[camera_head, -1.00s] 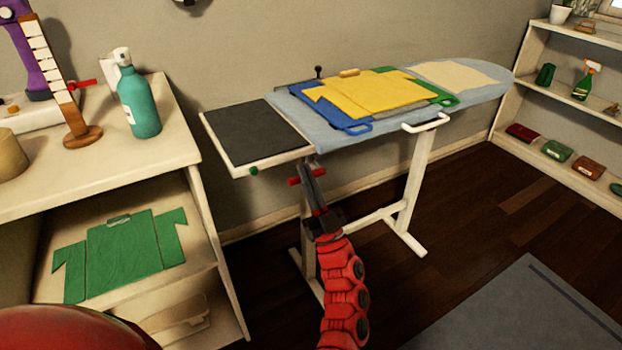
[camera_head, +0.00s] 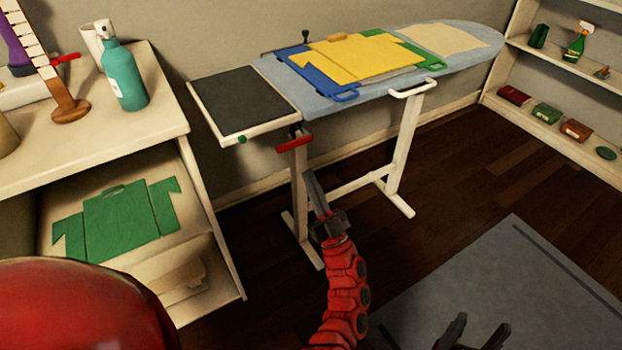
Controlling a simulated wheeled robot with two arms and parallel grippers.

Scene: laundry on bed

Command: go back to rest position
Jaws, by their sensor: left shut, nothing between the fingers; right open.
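My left gripper (camera_head: 309,175), on a red segmented arm, is shut and empty in front of the ironing board's legs.
The ironing board (camera_head: 272,70) holds a yellow shirt (camera_head: 362,58) on blue and green pieces. Dark floor and a grey rug (camera_head: 500,275) lie right.

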